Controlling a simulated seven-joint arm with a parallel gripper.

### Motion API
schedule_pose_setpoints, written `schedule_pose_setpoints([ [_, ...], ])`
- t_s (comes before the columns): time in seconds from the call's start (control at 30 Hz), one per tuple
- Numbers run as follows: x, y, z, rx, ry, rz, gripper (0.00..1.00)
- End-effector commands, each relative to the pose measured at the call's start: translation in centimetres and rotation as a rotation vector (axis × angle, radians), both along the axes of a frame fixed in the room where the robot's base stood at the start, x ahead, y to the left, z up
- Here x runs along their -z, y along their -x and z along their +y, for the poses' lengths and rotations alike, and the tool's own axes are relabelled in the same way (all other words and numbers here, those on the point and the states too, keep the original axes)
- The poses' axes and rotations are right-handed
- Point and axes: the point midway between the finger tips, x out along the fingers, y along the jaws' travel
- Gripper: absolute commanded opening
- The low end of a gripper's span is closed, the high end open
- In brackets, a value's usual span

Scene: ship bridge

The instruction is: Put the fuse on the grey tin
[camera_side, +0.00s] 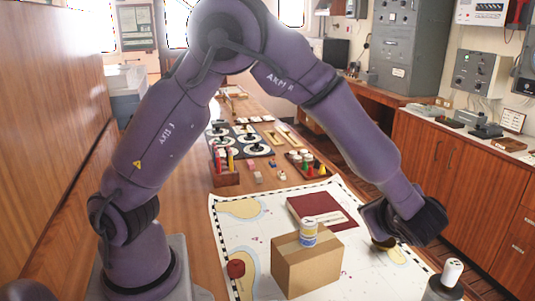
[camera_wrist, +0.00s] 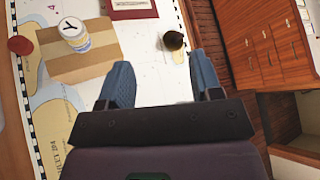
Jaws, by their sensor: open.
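A white cylinder with yellow and blue bands (camera_side: 308,233) stands upright on a cardboard box; its black-marked top shows in the wrist view (camera_wrist: 72,30). A second, smaller white cylinder (camera_side: 453,272) stands on a grey, tin-like round thing (camera_side: 442,291) at the lower right of the side view, cut by the frame edge. I cannot tell for sure which cylinder is the fuse. My gripper (camera_wrist: 160,82) is open and empty, right of the box and apart from it. Its fingers are hidden in the side view. The grey thing is not in the wrist view.
The cardboard box (camera_side: 306,265) stands on a chart (camera_side: 240,262). A dark red book (camera_side: 335,210) lies behind it. A dark round object (camera_wrist: 173,40) sits beyond my fingers. Racks and small blocks fill the table's far part. Wooden cabinets (camera_side: 450,165) stand right.

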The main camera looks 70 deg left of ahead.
Motion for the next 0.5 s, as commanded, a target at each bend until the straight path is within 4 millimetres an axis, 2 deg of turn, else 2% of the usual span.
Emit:
schedule_pose_setpoints([
  [0.03, -1.7, 1.5, 1.7, -0.093, 0.11, -0.038, 0.59],
  [0.2, -5.2, 7.0, 5.0, -0.372, 0.451, -0.159, 0.59],
  [0.33, -7.4, 11.3, 6.2, -0.565, 0.703, -0.274, 0.59],
  [0.5, -9.5, 16.6, 6.3, -0.783, 1.018, -0.448, 0.59],
])
